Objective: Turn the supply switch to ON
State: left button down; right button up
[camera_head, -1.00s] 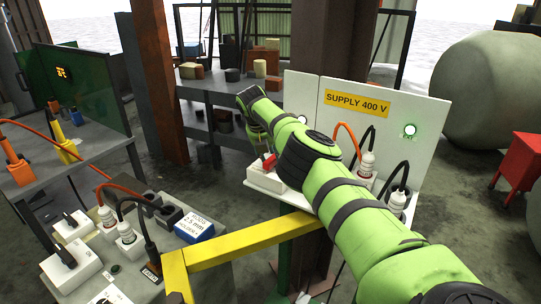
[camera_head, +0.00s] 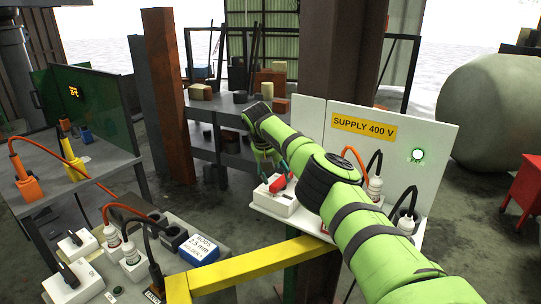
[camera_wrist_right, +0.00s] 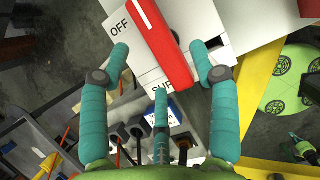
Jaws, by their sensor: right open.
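The supply switch is a white box (camera_head: 272,203) with a red handle (camera_head: 277,184), mounted at the left foot of the white SUPPLY 400 V panel (camera_head: 340,120). In the right wrist view the red handle (camera_wrist_right: 165,42) lies between the upper two fingers, with the word OFF printed on the white face beside it. My right gripper (camera_head: 275,167) is open, with its teal fingers close around the handle. It also shows in the right wrist view (camera_wrist_right: 160,68), where gaps remain between fingers and handle. Contact cannot be told. My left gripper is not in view.
A green lamp (camera_head: 417,154) glows on the panel. Plugs with orange and black cables stand right of the switch, partly behind my right arm. A yellow rail (camera_head: 255,265) runs below the switch. A lower bench (camera_head: 205,275) at left carries sockets and a blue-and-white box (camera_head: 198,248).

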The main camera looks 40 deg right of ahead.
jog(key=v, duration=1)
